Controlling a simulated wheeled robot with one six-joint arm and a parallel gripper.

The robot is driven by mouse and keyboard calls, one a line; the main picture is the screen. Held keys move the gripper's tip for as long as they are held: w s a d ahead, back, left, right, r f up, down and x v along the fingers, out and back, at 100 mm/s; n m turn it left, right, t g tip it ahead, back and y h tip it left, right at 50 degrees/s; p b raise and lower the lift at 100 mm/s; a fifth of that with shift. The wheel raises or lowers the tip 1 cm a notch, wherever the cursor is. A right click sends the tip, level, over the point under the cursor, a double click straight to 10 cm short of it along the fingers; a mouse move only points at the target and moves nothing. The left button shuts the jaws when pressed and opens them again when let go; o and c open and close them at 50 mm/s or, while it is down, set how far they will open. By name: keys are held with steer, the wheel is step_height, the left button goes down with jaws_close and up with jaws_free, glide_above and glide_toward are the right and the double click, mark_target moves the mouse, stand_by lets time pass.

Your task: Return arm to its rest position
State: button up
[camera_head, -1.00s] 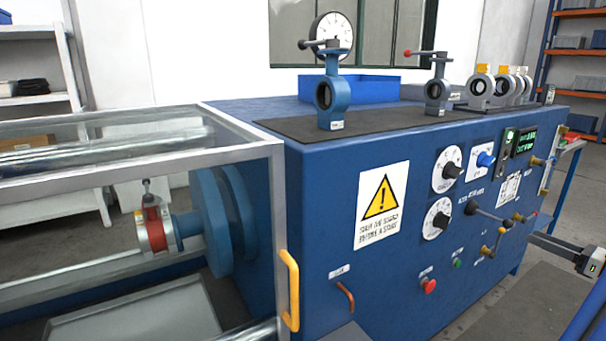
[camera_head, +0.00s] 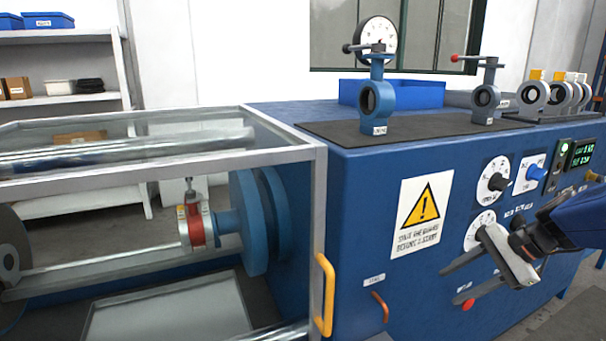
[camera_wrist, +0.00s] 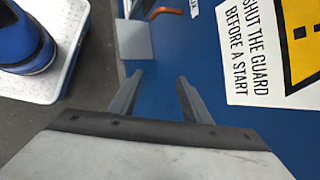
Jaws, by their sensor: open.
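My gripper (camera_head: 452,284) shows at the right of the head view, in front of the blue machine cabinet's (camera_head: 362,190) front panel. Its two dark fingers are spread apart with nothing between them. In the wrist view my gripper (camera_wrist: 156,90) is also open and empty, with the blue panel beyond the fingers. My dark blue arm comes in from the right edge of the head view and hides part of the panel's lower controls.
A guard frame with a yellow handle (camera_head: 325,295) stands left of the panel, with a red-banded valve (camera_head: 197,227) inside. A warning sign (camera_head: 422,213), dials and a red button (camera_head: 468,304) are on the panel. Valves, including a blue one (camera_head: 378,98), stand on top.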

steer(key=s+a+f+n+h, duration=0.1)
steer(key=s+a+n+h, duration=0.2)
steer(key=s+n, duration=0.4)
steer(key=s+a+n+t+h, duration=0.1)
steer(key=s+a+n+h, duration=0.3)
steer(key=s+n, duration=0.4)
steer(key=shift+a+f+t, duration=0.15)
steer(key=shift+f+t, duration=0.15)
steer(key=shift+f, duration=0.1)
